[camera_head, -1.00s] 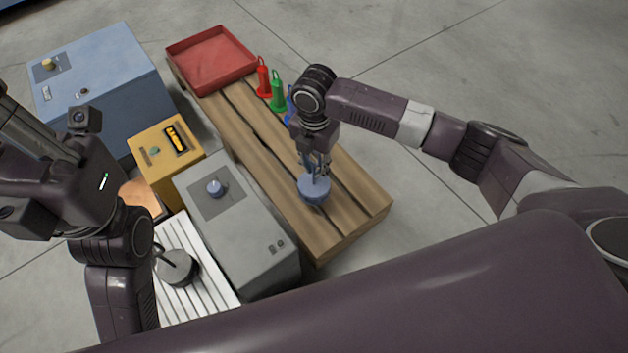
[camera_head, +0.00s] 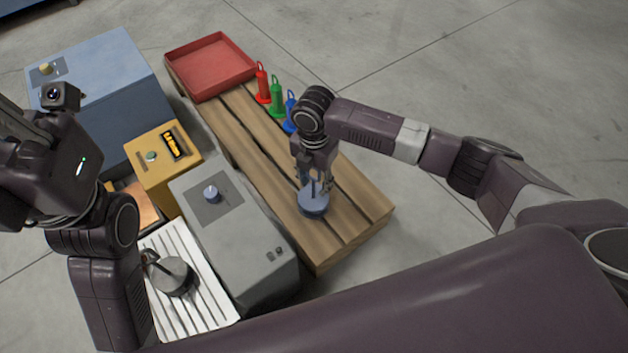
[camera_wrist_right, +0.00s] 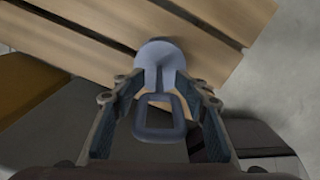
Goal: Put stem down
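The stem is a blue-grey disc (camera_head: 313,203) with an upright loop handle, on the near end of the wooden pallet (camera_head: 365,200). My right gripper (camera_head: 315,182) is directly above the disc with its fingers spread. In the right wrist view, the loop handle (camera_wrist_right: 160,120) stands between the two open fingers (camera_wrist_right: 160,90), with a gap on each side. The disc (camera_wrist_right: 160,52) lies beyond the fingertips, over the pallet boards. My left arm is at the left edge of the head view; its fingers do not show clearly.
A red tray (camera_head: 210,68) and red (camera_head: 262,85), green (camera_head: 276,98) and blue (camera_head: 291,113) handled pieces stand farther back on the pallet. A grey box (camera_head: 240,245), yellow box (camera_head: 160,165) and blue box (camera_head: 110,75) stand left. A grey lidded piece (camera_head: 175,276) sits on a white slatted tray (camera_head: 205,315).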

